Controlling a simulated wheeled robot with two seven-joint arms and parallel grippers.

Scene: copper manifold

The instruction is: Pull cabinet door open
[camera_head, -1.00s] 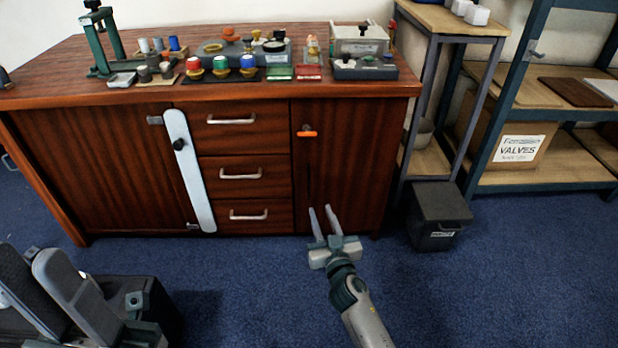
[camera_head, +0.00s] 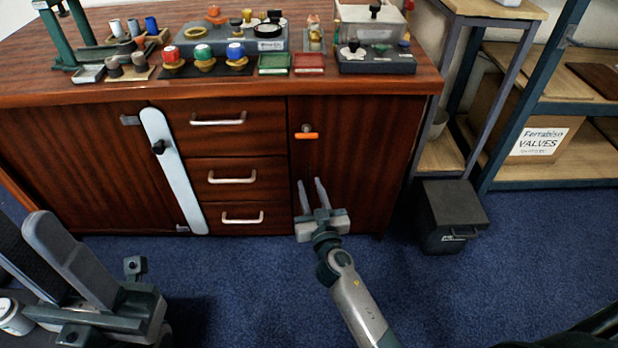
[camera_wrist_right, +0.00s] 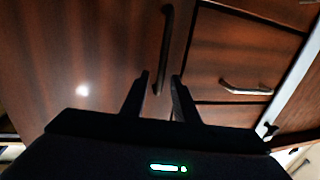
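The dark wooden cabinet has a right-hand door (camera_head: 355,160) that looks closed. An orange latch or key (camera_head: 307,135) sits sideways at its upper left. A dark upright bar handle on that door shows in the right wrist view (camera_wrist_right: 165,45); in the head view it is hard to make out. My right gripper (camera_head: 314,182) is open and empty, in front of the door's lower left part. In the right wrist view its two fingers (camera_wrist_right: 160,85) point at the handle's lower end, without clear contact.
Drawers (camera_head: 238,135) and a left door (camera_head: 70,150) with a pale bar (camera_head: 173,165) are beside the door. A dark bin (camera_head: 450,215) stands right of the cabinet, before a shelf rack (camera_head: 540,105). Several small parts cover the top. Blue floor (camera_head: 240,290) in front is clear.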

